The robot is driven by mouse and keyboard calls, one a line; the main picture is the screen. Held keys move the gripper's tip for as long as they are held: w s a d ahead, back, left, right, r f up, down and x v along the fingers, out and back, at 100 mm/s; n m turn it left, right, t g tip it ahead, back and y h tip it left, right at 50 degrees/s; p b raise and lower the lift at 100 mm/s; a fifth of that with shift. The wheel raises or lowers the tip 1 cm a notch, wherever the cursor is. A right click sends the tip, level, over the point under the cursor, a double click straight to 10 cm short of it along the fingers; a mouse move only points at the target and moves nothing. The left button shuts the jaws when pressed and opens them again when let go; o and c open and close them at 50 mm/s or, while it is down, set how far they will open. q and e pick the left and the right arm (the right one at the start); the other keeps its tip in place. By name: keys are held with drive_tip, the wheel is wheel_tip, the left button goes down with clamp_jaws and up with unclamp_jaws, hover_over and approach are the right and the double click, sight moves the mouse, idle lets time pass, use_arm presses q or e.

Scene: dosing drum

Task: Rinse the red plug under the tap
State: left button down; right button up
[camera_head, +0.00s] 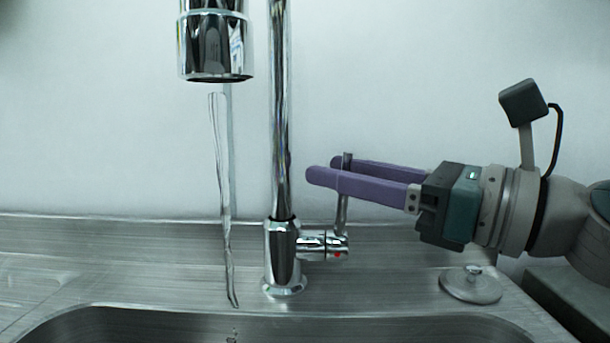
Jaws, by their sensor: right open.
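The chrome tap (281,250) stands at the back of the steel sink, its spout head (216,45) at the upper left. A stream of water (224,190) falls from the spout toward the basin. My right gripper (323,170) comes in from the right, with its two purple fingers open around the upper part of the tap's lever (342,205). The lever stands nearly upright; I cannot tell whether a finger touches it. A red dot marks the lever's base. No red plug shows in this view. My left gripper is out of view.
A round grey metal disc with a small knob (471,284) lies on the sink ledge at the right, below my right gripper. The basin (160,325) shows only its back edge at the bottom. A plain pale wall stands behind.

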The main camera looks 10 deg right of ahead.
use_arm(q)
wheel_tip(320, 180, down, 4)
drive_tip(key=b, duration=0.3)
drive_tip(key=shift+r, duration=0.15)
drive_tip(key=shift+b, duration=0.4)
use_arm(e)
drive_tip(key=v, duration=1.1)
drive_tip(key=shift+s+d, duration=0.3)
drive_tip(key=shift+d, duration=0.05)
